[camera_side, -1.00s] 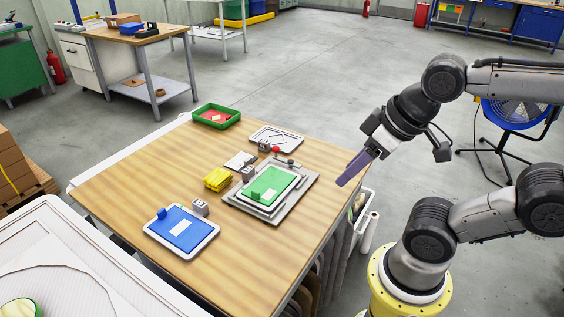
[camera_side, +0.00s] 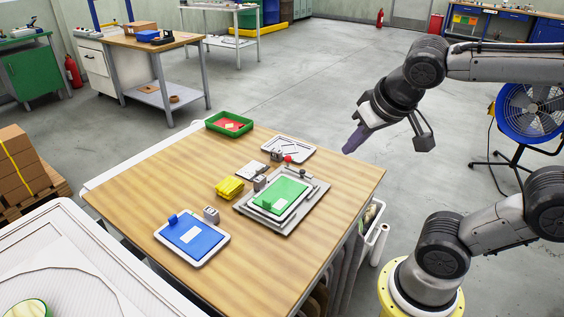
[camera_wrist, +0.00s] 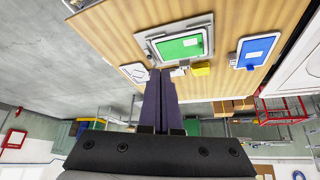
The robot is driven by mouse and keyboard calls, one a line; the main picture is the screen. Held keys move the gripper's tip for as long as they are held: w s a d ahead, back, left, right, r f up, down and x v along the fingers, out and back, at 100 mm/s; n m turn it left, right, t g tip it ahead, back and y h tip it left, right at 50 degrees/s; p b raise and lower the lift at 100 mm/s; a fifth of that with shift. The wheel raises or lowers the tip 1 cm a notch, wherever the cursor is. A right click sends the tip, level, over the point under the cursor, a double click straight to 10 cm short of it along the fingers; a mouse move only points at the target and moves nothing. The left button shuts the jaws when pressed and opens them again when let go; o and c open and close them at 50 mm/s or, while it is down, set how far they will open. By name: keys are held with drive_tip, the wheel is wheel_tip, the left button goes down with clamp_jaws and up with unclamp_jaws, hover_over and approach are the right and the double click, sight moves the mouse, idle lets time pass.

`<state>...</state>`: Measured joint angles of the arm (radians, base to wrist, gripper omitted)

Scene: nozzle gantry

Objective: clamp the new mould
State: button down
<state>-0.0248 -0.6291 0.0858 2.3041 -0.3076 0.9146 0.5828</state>
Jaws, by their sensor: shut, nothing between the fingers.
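A green mould plate (camera_side: 280,196) lies on a grey metal bed (camera_side: 310,192) on the wooden table, and both show in the wrist view, the plate (camera_wrist: 180,47) and the bed (camera_wrist: 207,19). A red-knobbed part (camera_side: 288,158) stands at the bed's back edge. A blue plate (camera_side: 193,238) lies in a pale tray at the table's front left; it also shows in the wrist view (camera_wrist: 257,50). Which plate is the new mould I cannot tell. My gripper (camera_side: 348,150), with purple fingers, is shut and empty, in the air beyond the table's back right, apart from everything.
A yellow block (camera_side: 229,188), a small grey block (camera_side: 211,214) and a flat grey plate (camera_side: 252,171) lie left of the bed. A green bin (camera_side: 229,123) with a red piece and a pale empty tray (camera_side: 288,149) are at the back. The table's left side is clear.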

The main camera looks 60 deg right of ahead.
drive_tip(key=w+d+f+m+g+h, duration=0.1)
drive_tip(key=w+h, duration=0.1)
drive_tip(key=w, duration=0.6)
drive_tip(key=w+d+f+m+h, duration=0.1)
drive_tip(key=w, duration=0.6)
drive_tip(key=w+a+f+n+g+h, duration=0.1)
drive_tip(key=w+a+f+n, duration=0.1)
drive_tip(key=w+f, duration=0.3)
wheel_tip(320, 180, down, 4)
drive_tip(key=shift+w+a+r+n, duration=0.1)
drive_tip(key=shift+w+a+n, duration=0.25)
drive_tip(key=shift+a, duration=0.45)
drive_tip(key=shift+s, duration=0.1)
drive_tip(key=x, duration=1)
drive_tip(key=shift+d, duration=0.2)
drive_tip(key=shift+s+d+r, duration=0.15)
drive_tip(key=shift+d, duration=0.45)
drive_tip(key=shift+s+d+r, duration=0.15)
drive_tip(key=shift+d, duration=0.4)
drive_tip(key=shift+s+d+r, duration=0.15)
drive_tip(key=shift+d+r, duration=0.05)
drive_tip(key=shift+d, duration=0.5)
